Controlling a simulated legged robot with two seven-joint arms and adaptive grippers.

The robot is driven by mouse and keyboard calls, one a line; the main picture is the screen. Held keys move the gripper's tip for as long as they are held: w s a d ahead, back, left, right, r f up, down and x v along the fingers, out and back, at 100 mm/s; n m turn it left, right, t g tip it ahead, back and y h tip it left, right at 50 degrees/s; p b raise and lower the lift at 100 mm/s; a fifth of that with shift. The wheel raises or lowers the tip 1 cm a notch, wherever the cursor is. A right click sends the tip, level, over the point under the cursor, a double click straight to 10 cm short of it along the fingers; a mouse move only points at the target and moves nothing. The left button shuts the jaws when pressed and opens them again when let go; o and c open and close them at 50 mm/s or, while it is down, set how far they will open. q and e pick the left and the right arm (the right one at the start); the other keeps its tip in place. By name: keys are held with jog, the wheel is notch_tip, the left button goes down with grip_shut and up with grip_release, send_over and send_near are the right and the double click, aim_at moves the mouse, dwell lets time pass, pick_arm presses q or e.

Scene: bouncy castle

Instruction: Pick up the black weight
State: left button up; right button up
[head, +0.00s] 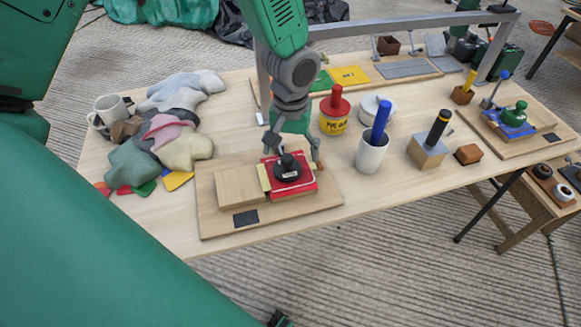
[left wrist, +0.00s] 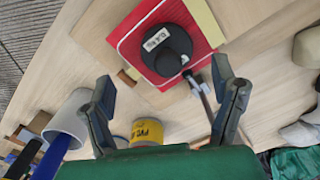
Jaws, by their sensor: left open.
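The black weight (head: 288,172) is a round disc with a knob and a white label. It rests on a red pad or book (head: 304,189) on a wooden board (head: 240,225). It also shows in the left wrist view (left wrist: 168,60), on the red pad (left wrist: 132,32). My left gripper (head: 292,147) points down just above and behind the weight, fingers spread. In the left wrist view, the open fingers (left wrist: 163,88) have nothing between them, and the weight lies just beyond their tips. My right gripper is not seen.
A wooden block (head: 238,187) sits left of the red pad. A yellow tin (head: 334,121) with a red handle and a white cup (head: 371,154) with a blue handle stand to the right. Crumpled cloths (head: 185,150) lie left. The table's front strip is clear.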

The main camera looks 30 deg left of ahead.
aim_at(284, 156)
pick_arm(q)
jog(key=f, duration=0.1)
jog(key=a+f, duration=0.1)
jog(key=f, duration=0.1)
jog(key=shift+s+a, duration=0.2)
jog(key=shift+a, duration=0.15)
jog(key=shift+w+d+f+b, duration=0.1)
jog(key=shift+d+f+b, duration=0.1)
jog(key=shift+f, duration=0.3)
jog(key=shift+d+f+b, duration=0.15)
jog(key=shift+f, duration=0.3)
jog(key=shift+d+f, duration=0.15)
jog(key=shift+d, duration=0.25)
jog(key=shift+a, duration=0.5)
jog(key=c, duration=1.7)
